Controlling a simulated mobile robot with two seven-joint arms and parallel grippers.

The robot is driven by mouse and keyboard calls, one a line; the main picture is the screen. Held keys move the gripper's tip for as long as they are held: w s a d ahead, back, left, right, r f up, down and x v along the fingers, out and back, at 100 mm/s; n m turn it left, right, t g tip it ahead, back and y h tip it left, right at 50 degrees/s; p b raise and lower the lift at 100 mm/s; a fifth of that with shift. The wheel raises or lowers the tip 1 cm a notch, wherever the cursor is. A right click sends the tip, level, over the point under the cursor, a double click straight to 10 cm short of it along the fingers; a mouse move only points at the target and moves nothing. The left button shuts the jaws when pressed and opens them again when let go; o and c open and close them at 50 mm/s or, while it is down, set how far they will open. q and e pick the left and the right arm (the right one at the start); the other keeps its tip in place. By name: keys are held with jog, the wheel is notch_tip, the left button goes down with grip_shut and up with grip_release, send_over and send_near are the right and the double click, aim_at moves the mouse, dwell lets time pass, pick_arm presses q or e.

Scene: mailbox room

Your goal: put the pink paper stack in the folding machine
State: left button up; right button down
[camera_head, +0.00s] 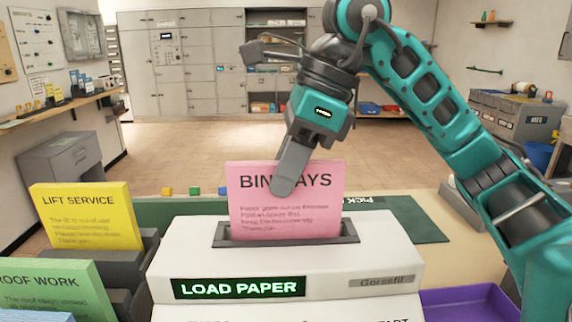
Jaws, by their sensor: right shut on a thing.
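The pink paper stack (290,217), marked "BIN DAYS", stands upright with its lower edge in the slot on top of the white folding machine (190,262). The machine's display reads "LOAD PAPER". My right gripper (290,180) comes down from above and is shut on the upper part of the pink stack. One finger shows in front of the stack; the other is hidden behind it. How deep the stack sits in the slot is hidden by the slot's rim. My left gripper is not in view.
Yellow (85,215) and green (55,290) paper stacks stand in dark holders at the left. A purple tray (465,303) lies right of the machine. A green mat (400,225) and small coloured blocks lie behind it. Lockers line the back wall.

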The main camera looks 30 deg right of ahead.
jog(key=shift+f+b, duration=0.45)
jog(key=shift+f, duration=0.35)
jog(key=c, duration=0.9)
grip_release()
